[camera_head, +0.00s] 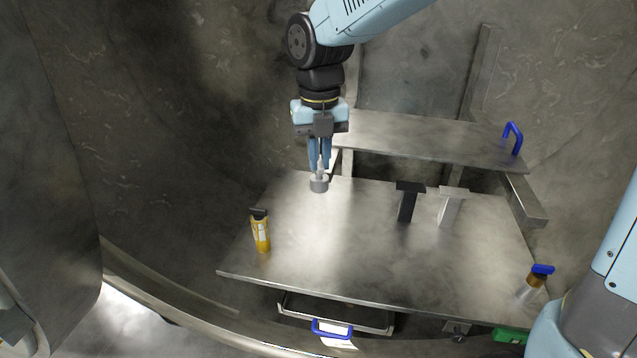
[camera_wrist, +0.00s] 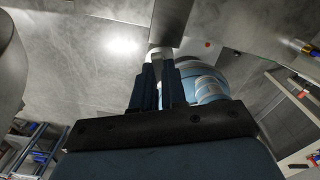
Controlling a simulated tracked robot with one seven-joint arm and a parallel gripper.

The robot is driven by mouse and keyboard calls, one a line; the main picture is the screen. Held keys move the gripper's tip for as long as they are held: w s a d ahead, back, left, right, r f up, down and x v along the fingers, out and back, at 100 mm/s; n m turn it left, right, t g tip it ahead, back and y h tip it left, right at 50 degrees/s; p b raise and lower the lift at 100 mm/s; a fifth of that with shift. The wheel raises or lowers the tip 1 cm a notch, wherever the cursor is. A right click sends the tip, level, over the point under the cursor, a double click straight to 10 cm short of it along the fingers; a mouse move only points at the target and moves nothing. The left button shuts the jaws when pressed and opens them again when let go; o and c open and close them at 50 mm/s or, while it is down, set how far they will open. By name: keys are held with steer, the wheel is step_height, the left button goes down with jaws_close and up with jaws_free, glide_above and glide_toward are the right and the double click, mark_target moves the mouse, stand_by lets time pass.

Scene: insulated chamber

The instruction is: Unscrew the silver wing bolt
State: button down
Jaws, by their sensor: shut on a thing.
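My gripper (camera_head: 319,167) points down over the back left part of the metal table, its blue fingers shut on a small silver piece (camera_head: 319,183) with a round, wide lower end. This piece looks like the silver wing bolt; its upper part is mostly hidden between the fingers. In the wrist view my gripper (camera_wrist: 161,80) has its fingers close together, with the silver piece (camera_wrist: 160,52) showing at their tips. I cannot tell whether the piece touches the table or what it is screwed into.
A black T-shaped post (camera_head: 407,204) and a silver one (camera_head: 450,208) stand on the table (camera_head: 340,255). A yellow bottle (camera_head: 261,232) stands front left, a blue-topped bottle (camera_head: 534,280) right. A raised shelf (camera_head: 420,138) with a blue handle (camera_head: 513,138) lies behind. The table's middle is clear.

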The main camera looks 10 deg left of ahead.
mark_target(320, 163)
steer(key=shift+r, duration=2.45)
